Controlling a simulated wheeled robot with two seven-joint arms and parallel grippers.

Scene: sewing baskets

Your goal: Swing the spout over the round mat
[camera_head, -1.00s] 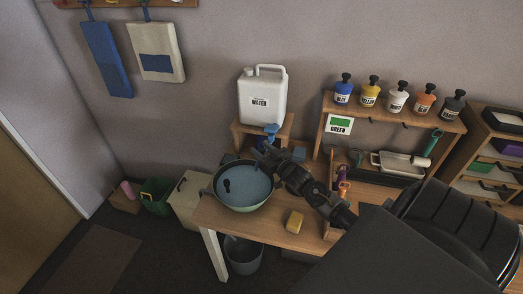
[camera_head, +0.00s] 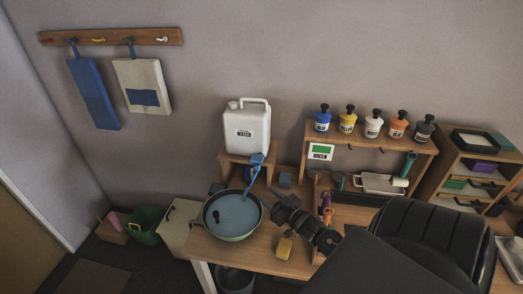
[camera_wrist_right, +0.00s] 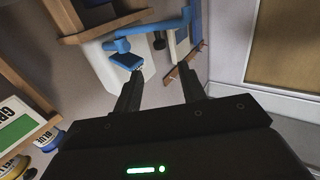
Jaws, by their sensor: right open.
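A blue spout (camera_head: 251,176) hangs from the front of the white water jug (camera_head: 246,132). In the head view it slants down towards the round pan (camera_head: 232,238), its lower end at the far right rim. The pan has a flat blue round inside with a small dark shape; I cannot tell whether this is the round mat. My right gripper (camera_head: 273,199) is right of the pan and spout, apart from both. In the right wrist view the spout (camera_wrist_right: 165,34) lies beyond the open, empty fingers (camera_wrist_right: 160,76). My left gripper is not in view.
A yellow block (camera_head: 284,247) lies on the table in front of my right arm. A wooden shelf (camera_head: 375,142) with several paint bottles stands at the right. A green bin (camera_head: 146,226) is on the floor at the left.

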